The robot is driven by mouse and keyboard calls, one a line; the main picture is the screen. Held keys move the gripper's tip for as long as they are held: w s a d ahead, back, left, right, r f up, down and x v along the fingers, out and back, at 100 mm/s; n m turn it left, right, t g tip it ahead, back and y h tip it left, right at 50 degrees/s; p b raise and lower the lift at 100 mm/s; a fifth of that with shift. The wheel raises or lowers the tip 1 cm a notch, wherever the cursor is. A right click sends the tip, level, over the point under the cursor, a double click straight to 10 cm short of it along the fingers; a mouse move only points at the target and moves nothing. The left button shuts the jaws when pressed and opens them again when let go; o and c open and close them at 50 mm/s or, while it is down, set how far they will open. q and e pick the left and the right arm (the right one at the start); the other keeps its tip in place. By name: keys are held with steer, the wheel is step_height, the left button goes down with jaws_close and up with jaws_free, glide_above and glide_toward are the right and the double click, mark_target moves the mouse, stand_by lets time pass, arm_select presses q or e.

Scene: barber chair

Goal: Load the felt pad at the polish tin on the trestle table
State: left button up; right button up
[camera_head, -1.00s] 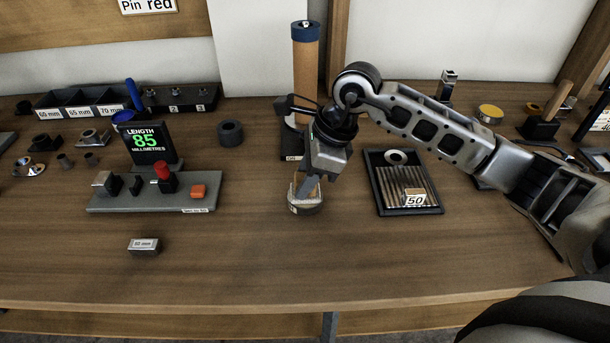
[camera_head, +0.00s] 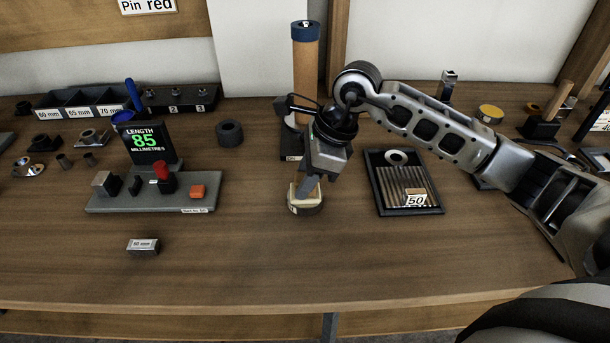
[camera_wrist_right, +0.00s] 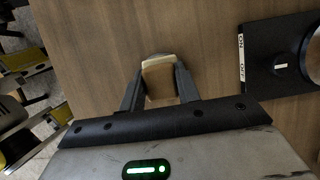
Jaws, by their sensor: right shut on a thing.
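The polish tin (camera_head: 305,209), a low round pale tin with a small label, stands on the trestle table (camera_head: 240,272) near the middle. My right gripper (camera_head: 305,190) reaches down over it and is shut on a cream felt pad (camera_head: 296,190). The pad is at the top of the tin; I cannot tell how firmly it touches what is inside. In the right wrist view the pad (camera_wrist_right: 158,82) sits between the two dark fingers of my right gripper (camera_wrist_right: 160,92). The fingers hide part of the tin. My left gripper is not in view.
A length gauge reading 85 (camera_head: 150,148) stands on the left, with a 60 mm block (camera_head: 143,246) in front. A black tray of rods (camera_head: 405,185) lies right of the tin. An orange cylinder with a blue top (camera_head: 306,65) stands behind.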

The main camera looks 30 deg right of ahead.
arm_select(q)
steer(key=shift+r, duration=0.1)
